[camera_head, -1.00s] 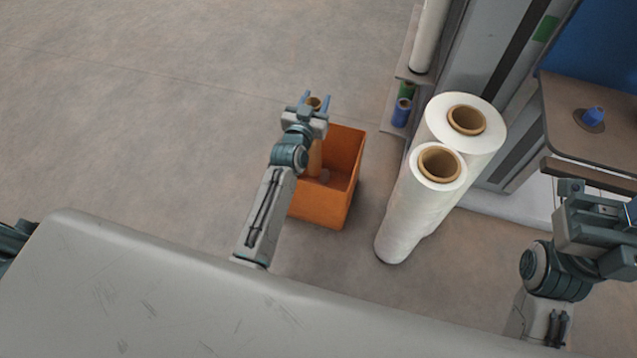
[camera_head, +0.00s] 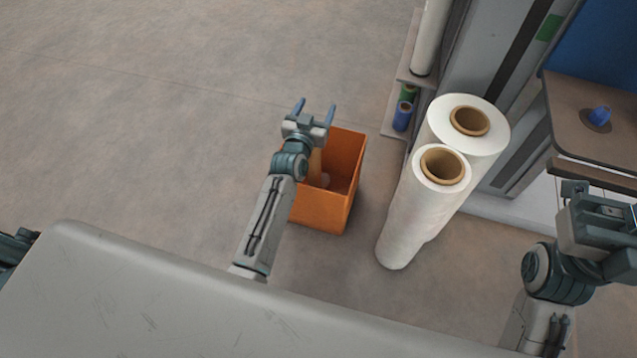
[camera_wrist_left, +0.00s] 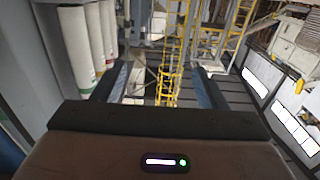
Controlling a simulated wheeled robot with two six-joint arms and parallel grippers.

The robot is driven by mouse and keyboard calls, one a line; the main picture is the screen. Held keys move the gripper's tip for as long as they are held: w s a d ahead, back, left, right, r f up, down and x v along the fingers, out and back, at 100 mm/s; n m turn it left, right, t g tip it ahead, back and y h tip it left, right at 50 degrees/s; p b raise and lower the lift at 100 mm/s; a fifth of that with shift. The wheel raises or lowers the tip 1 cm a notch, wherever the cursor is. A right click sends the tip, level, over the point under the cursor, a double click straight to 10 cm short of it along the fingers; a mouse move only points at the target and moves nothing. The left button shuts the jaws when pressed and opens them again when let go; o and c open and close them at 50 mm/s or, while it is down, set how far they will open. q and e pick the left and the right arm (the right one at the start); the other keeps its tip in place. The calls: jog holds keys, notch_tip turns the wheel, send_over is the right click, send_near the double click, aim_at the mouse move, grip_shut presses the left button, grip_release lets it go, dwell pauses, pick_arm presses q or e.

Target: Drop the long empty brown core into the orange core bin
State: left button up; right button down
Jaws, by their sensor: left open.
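My left gripper (camera_head: 315,109) is open above the far left part of the orange core bin (camera_head: 322,217), its two blue fingers spread with nothing between them. The left wrist view also shows the spread fingers (camera_wrist_left: 160,88) with no core between them. The brown core (camera_head: 315,164) shows as a tan strip inside the bin, just behind my left wrist. It looks roughly upright against the left side; my wrist hides its top and the bin hides its lower end. My right gripper (camera_head: 592,208) is at the right edge, its jaws unclear.
Two tall white film rolls (camera_head: 423,215) with brown cores stand on the floor right of the bin. Behind them is a machine with a shelf of small blue (camera_head: 402,117) and green rolls. A brown table (camera_head: 580,125) is at right. The floor left of the bin is clear.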

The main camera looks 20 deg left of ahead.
pick_arm(q)
jog(key=s, duration=1)
jog(key=shift+s+a, duration=0.2)
jog(key=shift+s, duration=0.2)
